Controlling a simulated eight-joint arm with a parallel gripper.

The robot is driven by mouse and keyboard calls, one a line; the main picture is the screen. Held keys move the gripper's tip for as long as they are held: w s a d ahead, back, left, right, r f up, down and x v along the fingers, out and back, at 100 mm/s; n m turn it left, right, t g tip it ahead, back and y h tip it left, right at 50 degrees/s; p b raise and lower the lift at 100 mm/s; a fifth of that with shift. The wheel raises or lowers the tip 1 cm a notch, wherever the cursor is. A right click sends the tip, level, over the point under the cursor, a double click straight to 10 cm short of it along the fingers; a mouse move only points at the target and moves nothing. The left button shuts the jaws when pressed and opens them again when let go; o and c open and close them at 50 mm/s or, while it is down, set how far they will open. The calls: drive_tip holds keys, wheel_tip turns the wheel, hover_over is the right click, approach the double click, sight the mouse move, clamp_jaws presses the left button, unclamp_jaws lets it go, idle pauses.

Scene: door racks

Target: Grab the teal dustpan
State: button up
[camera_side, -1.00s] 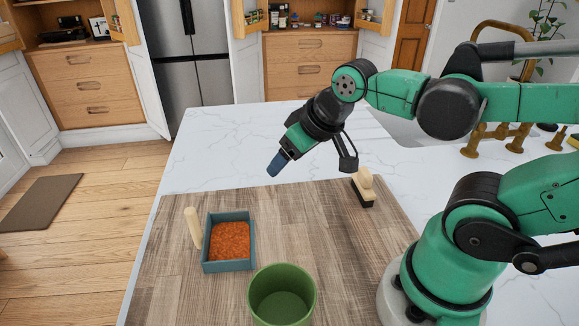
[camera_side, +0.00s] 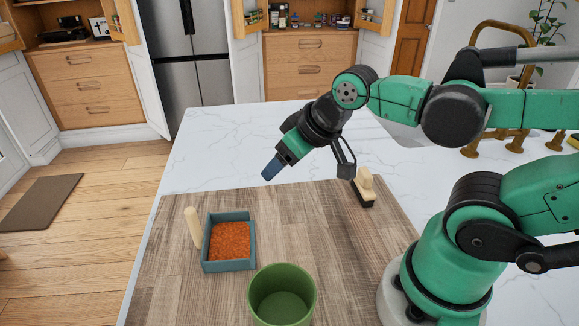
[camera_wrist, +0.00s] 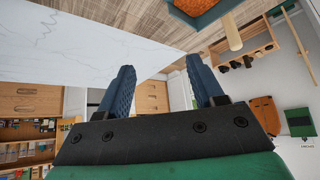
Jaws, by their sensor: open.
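The teal dustpan (camera_side: 229,265) rests on the wood-look board, filled with orange-brown granules (camera_side: 230,241). Its pale wooden handle (camera_side: 193,227) sticks up at its left side. In the wrist view the dustpan (camera_wrist: 183,16) is partly cut off at the top edge, with its handle (camera_wrist: 232,36) showing below it. My gripper (camera_side: 270,171) is above the far part of the board, up and to the right of the dustpan and apart from it. In the wrist view its two blue fingers (camera_wrist: 162,84) are spread with nothing between them.
A green bin (camera_side: 282,295) stands on the board (camera_side: 330,225) in front and to the right of the dustpan. A brush with a pale handle (camera_side: 364,184) lies at the board's right. White marble counter (camera_side: 220,150) lies clear behind.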

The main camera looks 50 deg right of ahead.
drive_tip(key=n+g+y, duration=0.4)
drive_tip(key=n+y, duration=0.3)
drive_tip(key=n, duration=0.1)
approach(192, 207)
wheel_tip(192, 207, down, 3)
drive_tip(key=a+f+n+y, duration=0.1)
drive_tip(key=n, duration=0.1)
drive_tip(key=w+f+n+g+y, duration=0.1)
drive_tip(key=n+y, duration=0.1)
drive_tip(key=w+a+f+n+g+y, duration=0.1)
drive_tip(key=n+y, duration=0.1)
drive_tip(key=n, duration=0.1)
drive_tip(key=shift+w+a+f, duration=0.1)
drive_tip(key=shift+w+a, duration=0.1)
drive_tip(key=shift+a, duration=0.2)
drive_tip(key=shift+f+n+g+y, duration=0.35)
drive_tip(key=shift+n+y, duration=0.25)
drive_tip(key=shift+n, duration=0.5)
drive_tip(key=shift+a+f, duration=0.35)
drive_tip(key=shift+a, duration=0.2)
drive_tip(key=shift+x, duration=2.3)
clamp_jaws()
